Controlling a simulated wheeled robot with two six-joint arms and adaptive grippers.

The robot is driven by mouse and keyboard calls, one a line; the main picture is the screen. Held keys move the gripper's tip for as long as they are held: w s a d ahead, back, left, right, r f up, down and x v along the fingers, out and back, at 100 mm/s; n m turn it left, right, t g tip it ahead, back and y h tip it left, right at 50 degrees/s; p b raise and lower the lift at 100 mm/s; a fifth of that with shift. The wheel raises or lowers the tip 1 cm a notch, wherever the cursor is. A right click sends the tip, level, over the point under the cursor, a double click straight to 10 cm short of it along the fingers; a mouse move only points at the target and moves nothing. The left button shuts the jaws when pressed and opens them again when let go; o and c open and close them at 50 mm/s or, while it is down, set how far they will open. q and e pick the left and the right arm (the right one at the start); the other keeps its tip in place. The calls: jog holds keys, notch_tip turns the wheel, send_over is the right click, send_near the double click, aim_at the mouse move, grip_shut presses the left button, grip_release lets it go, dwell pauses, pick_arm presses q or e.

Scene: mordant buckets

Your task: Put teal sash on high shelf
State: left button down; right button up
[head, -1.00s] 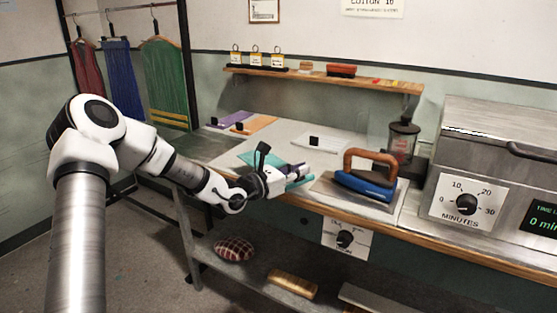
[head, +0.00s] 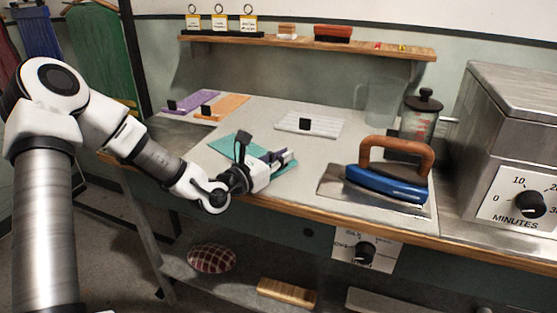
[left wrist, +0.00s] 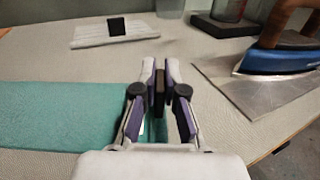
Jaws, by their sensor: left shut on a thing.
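The teal sash (head: 230,145) lies flat and folded on the pale worktop, left of the iron. It also fills the left side of the left wrist view (left wrist: 55,115). My left gripper (head: 287,157) is low over the worktop at the sash's right end. In the left wrist view its fingers (left wrist: 159,82) are shut on the sash's dark upright tab. The sash looks level with the worktop; I cannot tell whether it is lifted. The high shelf (head: 300,46) is the wooden shelf on the back wall. My right gripper is not in view.
Purple (head: 184,104) and orange (head: 228,104) folded pieces lie at the back left. A white folded piece (head: 330,124) lies behind the gripper. An iron (head: 388,185) rests on a metal plate at right. The shelf holds cards, a red brush (head: 333,33) and small items, with gaps between.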

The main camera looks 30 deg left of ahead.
pick_arm(q)
jog(key=shift+s, duration=0.1)
jog(key=shift+s+d+r, duration=0.2)
jog(key=shift+d+r, duration=0.05)
jog(key=shift+d, duration=0.25)
jog(key=shift+a+f, duration=0.1)
jog(key=shift+f, duration=0.1)
jog(key=c, duration=1.3)
grip_release()
jog(key=shift+w+a+f, duration=0.1)
jog(key=shift+w+a, duration=0.05)
jog(key=shift+a, duration=0.05)
jog(key=shift+o, duration=0.2)
jog(key=shift+d, duration=0.1)
jog(key=shift+r, duration=0.25)
